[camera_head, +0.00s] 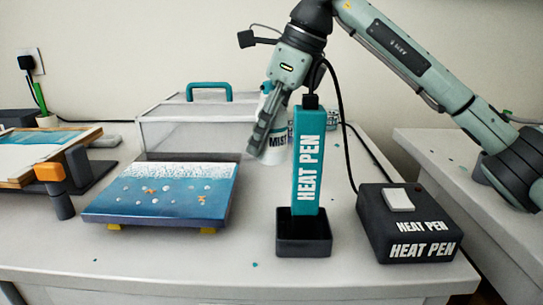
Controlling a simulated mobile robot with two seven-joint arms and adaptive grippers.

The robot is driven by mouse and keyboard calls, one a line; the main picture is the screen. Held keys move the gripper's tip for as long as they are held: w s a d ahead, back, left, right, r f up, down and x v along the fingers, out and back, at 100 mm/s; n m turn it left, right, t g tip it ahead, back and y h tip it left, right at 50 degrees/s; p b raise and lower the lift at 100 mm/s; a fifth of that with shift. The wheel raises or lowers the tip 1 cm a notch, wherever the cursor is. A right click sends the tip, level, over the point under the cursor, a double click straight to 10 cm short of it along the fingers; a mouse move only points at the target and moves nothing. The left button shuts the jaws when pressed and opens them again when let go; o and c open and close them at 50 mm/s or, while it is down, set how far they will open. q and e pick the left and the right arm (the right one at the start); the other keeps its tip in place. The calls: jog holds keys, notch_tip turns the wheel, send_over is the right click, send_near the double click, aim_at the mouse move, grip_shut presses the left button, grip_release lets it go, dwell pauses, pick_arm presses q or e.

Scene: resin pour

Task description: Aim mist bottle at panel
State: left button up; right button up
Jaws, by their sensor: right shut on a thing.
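The white mist bottle (273,156) has a teal top and a "MIST" label. It stands upright in the picture, just behind and left of the heat pen, which hides its right part. My right gripper (262,138) reaches down from above and is shut on the bottle, its fingers covering the bottle's left side. I cannot tell whether the bottle's base touches the table. The panel (150,204), painted blue with a white foam band and pale and orange spots, lies to the left on small yellow supports, apart from the bottle. My left gripper is not in view.
The teal heat pen (307,160) stands in a dark holder (303,246), close in front of the bottle. Its dark control box (395,235) and cable are at right. A clear cover with a teal handle (208,86) is behind the panel. The table front is mostly clear.

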aim_at(271, 158)
jog(key=shift+w+d+f, duration=0.4)
jog(key=shift+d, duration=0.2)
notch_tip(271, 158, down, 4)
jog(key=shift+r, duration=0.1)
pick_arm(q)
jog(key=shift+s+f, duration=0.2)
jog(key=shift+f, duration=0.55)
pick_arm(e)
jog(key=shift+f, duration=0.2)
jog(key=shift+f, duration=0.1)
jog(key=o, duration=1.3)
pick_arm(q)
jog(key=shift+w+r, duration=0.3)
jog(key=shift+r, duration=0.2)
pick_arm(e)
jog(key=shift+o, duration=0.3)
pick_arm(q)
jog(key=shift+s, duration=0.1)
